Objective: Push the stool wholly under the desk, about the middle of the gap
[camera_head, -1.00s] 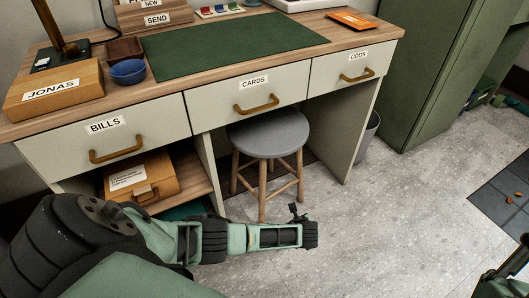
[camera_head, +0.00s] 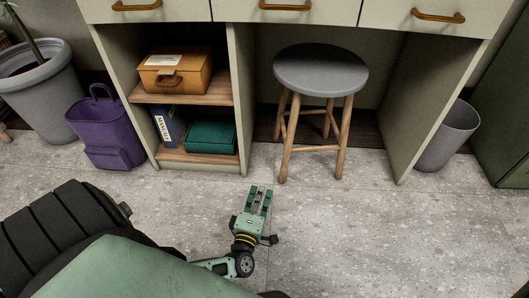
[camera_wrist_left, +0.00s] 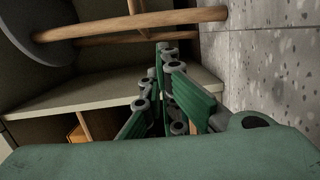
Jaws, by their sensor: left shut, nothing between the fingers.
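The stool (camera_head: 320,72) has a round grey seat and wooden legs. It stands upright in the gap of the desk (camera_head: 238,95), nearer the gap's left panel, with its front legs around the front edge. My left gripper (camera_head: 260,190) is shut and empty, low over the floor in front of the desk, a little left of the stool's front left leg and apart from it. In the left wrist view the green fingers (camera_wrist_left: 165,85) point toward the stool's wooden legs (camera_wrist_left: 130,30), and the grey seat shows at the upper left. My right gripper is not in view.
Left of the gap are shelves with an orange box (camera_head: 175,72), a green box (camera_head: 210,137) and a blue binder. A purple bag (camera_head: 105,130) and a grey planter (camera_head: 38,95) stand farther left. A grey bin (camera_head: 446,135) stands right of the desk. The floor in front is clear.

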